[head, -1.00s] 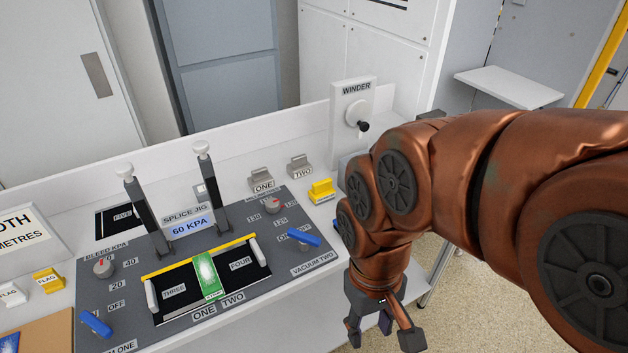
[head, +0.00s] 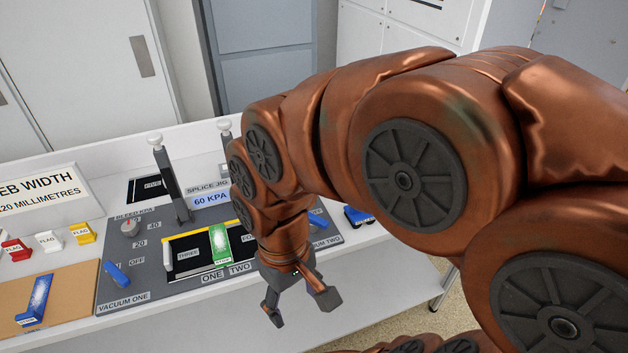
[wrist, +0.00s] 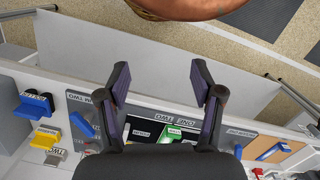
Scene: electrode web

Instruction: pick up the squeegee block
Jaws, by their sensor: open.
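A dark block with a blue part and a small label (head: 357,216) stands at the right end of the bench, partly hidden by my arm. It shows at the left of the wrist view (wrist: 36,104). Its label is too small to read, so I cannot be sure that it is the squeegee block. My gripper (head: 300,302) is open and empty, pointing down in front of the bench's front edge, left of that block in the head view. In the wrist view nothing lies between its fingers (wrist: 162,78) but the white bench front behind them.
The grey splice jig panel (head: 150,272) has a green piece (head: 219,245), upright levers (head: 172,185) and blue handles. The floor in front of the bench is clear.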

